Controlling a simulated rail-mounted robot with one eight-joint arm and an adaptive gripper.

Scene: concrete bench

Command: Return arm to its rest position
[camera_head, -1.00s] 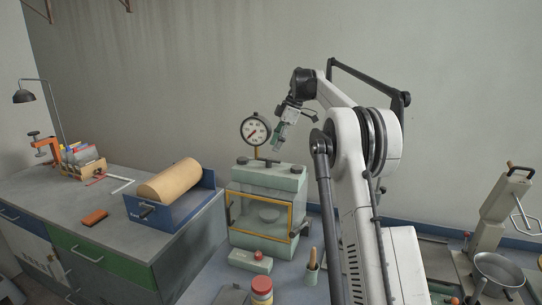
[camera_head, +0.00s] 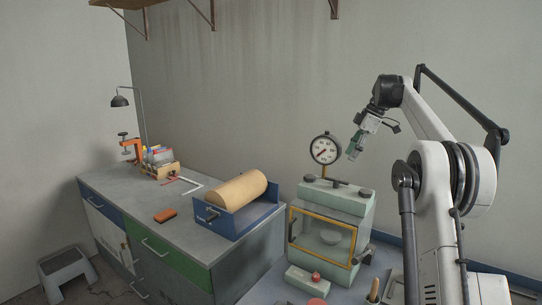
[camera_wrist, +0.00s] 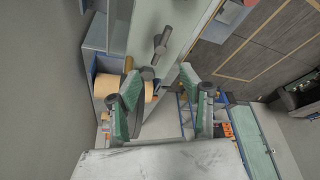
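My arm is raised on the right of the head view, bent at the elbow. My gripper (camera_head: 357,149) hangs from its end, tilted down to the left, in front of the grey wall and just right of the round dial gauge (camera_head: 325,149). In the wrist view, the two green-padded fingers of my gripper (camera_wrist: 160,84) stand wide apart. Nothing is between them; they are open and empty. The fingers look down past the bench equipment, touching nothing.
A pale green chamber with a yellow-framed window (camera_head: 342,197) stands below my gripper. Left of it, a tan roll (camera_head: 240,189) sits in a blue holder (camera_head: 252,221) on a grey cabinet (camera_head: 130,181). A black lamp (camera_head: 121,101) stands at the back. A shelf (camera_head: 135,4) is overhead.

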